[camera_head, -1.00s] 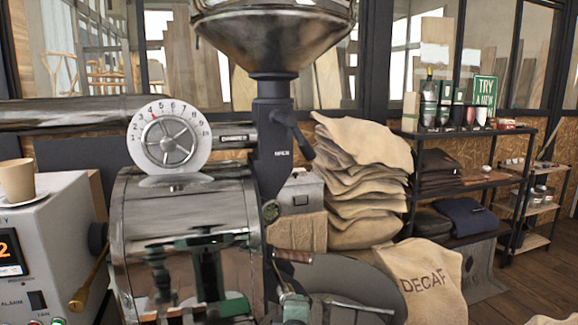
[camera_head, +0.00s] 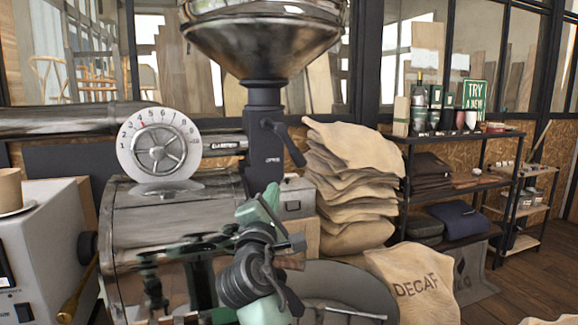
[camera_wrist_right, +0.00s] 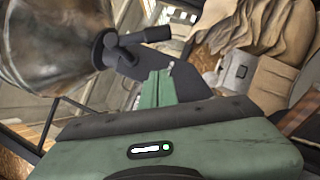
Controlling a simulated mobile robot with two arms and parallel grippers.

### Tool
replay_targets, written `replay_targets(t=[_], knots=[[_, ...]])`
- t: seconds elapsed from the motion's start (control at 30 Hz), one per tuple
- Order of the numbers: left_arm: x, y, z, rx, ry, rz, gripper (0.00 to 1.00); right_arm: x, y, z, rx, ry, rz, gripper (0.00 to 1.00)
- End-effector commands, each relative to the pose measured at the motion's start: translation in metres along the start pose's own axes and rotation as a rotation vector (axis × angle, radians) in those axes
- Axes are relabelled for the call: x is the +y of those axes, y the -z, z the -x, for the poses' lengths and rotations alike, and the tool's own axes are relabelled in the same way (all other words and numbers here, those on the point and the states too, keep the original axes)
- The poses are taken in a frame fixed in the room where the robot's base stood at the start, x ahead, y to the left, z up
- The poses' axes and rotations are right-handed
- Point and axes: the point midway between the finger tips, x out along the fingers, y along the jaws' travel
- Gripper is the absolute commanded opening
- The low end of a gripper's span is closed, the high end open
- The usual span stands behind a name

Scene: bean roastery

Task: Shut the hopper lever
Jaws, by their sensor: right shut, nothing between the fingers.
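The hopper lever (camera_head: 290,142) is a dark handle on the neck under the large metal hopper (camera_head: 262,48). It slants down to the right from its pivot in the head view. In the right wrist view the lever (camera_wrist_right: 142,37) lies beyond my fingers, with its round pivot beside the hopper. My right gripper (camera_head: 260,203) is green, shut and empty. It is in front of the roaster, below the lever and apart from it. Its closed fingers (camera_wrist_right: 157,88) point toward the neck in the wrist view. My left gripper is not in view.
The roaster drum (camera_head: 175,215) and a round dial (camera_head: 160,145) stand left of the neck. Stacked sacks (camera_head: 350,185) stand close on the right, with a DECAF sack (camera_head: 415,280) lower down. A dark shelf (camera_head: 455,190) stands farther right. A grey control box (camera_head: 40,245) is at left.

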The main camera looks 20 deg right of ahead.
Motion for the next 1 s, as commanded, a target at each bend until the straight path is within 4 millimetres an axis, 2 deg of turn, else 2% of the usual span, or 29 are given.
replay_targets(t=[0.03,0.2,0.3,0.4,0.6,1.0], knots=[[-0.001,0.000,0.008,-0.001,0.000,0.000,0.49,0.004,-0.003,-0.014,-0.002,0.000,0.003,0.00],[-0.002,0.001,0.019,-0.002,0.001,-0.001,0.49,0.004,-0.003,-0.051,-0.001,0.001,0.002,0.00],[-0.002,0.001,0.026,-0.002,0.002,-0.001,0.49,0.003,-0.004,-0.069,0.000,0.002,0.000,0.00],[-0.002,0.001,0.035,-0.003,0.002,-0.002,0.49,0.003,-0.017,-0.079,-0.001,0.001,-0.001,0.00],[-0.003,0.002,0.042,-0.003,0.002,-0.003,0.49,0.000,-0.028,-0.090,0.000,0.002,-0.002,0.00],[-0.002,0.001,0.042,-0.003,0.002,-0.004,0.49,-0.001,-0.028,-0.091,0.001,0.001,-0.002,0.00]])
